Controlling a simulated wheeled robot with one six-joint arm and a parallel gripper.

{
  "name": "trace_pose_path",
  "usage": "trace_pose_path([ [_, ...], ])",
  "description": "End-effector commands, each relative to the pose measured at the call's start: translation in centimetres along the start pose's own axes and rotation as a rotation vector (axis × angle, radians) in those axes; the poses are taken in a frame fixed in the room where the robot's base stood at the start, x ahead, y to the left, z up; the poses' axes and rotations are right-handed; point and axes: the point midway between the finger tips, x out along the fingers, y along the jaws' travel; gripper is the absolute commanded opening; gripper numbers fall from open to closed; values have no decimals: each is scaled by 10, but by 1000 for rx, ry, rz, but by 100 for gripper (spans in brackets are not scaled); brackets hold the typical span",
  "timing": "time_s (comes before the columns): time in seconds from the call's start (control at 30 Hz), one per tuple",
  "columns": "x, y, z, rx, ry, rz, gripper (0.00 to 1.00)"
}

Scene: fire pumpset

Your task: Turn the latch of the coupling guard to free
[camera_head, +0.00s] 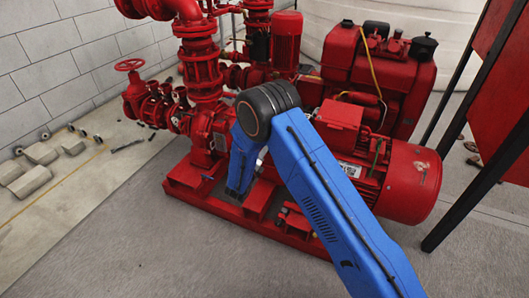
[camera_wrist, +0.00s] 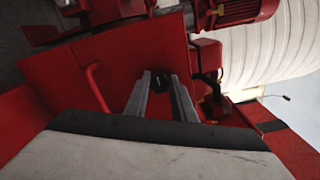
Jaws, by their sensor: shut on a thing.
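In the wrist view, the two grey fingers of my gripper (camera_wrist: 161,84) reach forward to a small dark round knob (camera_wrist: 158,82), which I take to be the latch. The knob sits between the fingertips, and my gripper is shut on it. Its turn angle is too small and dark to tell. Around it is a flat red panel (camera_wrist: 117,60), seemingly the coupling guard, with a bent red bar handle (camera_wrist: 95,88) left of the fingers.
The red pumpset stands on a red base frame (camera_head: 228,208), with a motor (camera_head: 408,180) at right and an engine (camera_head: 378,78) behind. A handwheel valve (camera_head: 135,92) is at left. Concrete blocks (camera_head: 30,182) lie far left. A red panel on dark posts stands right. The front floor is clear.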

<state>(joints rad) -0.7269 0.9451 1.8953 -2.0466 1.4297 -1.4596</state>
Motion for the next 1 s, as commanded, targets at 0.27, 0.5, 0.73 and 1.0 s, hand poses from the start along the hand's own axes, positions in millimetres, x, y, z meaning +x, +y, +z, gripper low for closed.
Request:
trace_pose_path([
  [0.27,-2,1,0,-3,-2,3,1],
  [0.5,-1,1,0,-2,-2,2,42],
  [0.73,-2,1,0,-1,-1,1,42],
  [1.0,-34,1,1,-1,-4,2,42],
])
